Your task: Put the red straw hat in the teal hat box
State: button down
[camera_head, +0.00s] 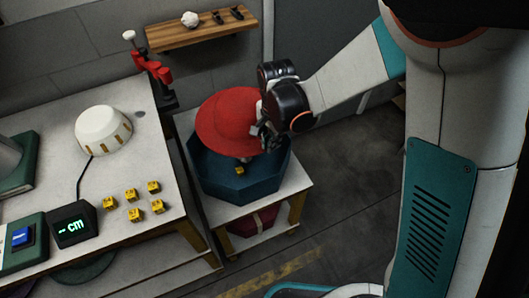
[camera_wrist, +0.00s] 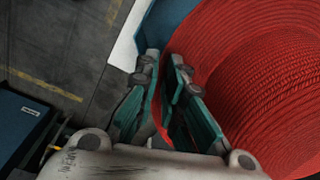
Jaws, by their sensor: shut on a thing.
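The red straw hat (camera_head: 228,122) has a wide round brim and is over the teal hat box (camera_head: 245,187), covering the back part of its opening. In the head view I cannot tell whether it rests inside or hangs just above. My gripper (camera_head: 268,138) is at the hat's right edge. In the wrist view my gripper (camera_wrist: 166,92) is shut on the brim of the hat (camera_wrist: 245,70), whose woven surface fills the right side. The box is an open polygonal tub; a small yellow thing (camera_head: 240,170) shows at its front inside. Its back is hidden by the hat.
The box stands on a small side table (camera_head: 297,180) with a dark red box (camera_head: 255,220) on its lower shelf. The left worktable (camera_head: 110,175) holds a white dome (camera_head: 103,129), a display (camera_head: 70,224) and several yellow blocks (camera_head: 131,195). A wooden shelf (camera_head: 200,28) is behind.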

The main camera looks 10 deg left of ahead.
aim_at(264, 154)
jog(key=shift+s+a+f+m, duration=0.3)
jog(key=shift+s+a+f, duration=0.75)
jog(key=shift+s+f, duration=0.15)
jog(key=shift+f+b, duration=3.9)
jog(key=shift+f, duration=4.85)
jog(key=c, duration=1.6)
grip_release()
notch_tip(264, 154, up, 12)
jog(key=shift+d, duration=0.15)
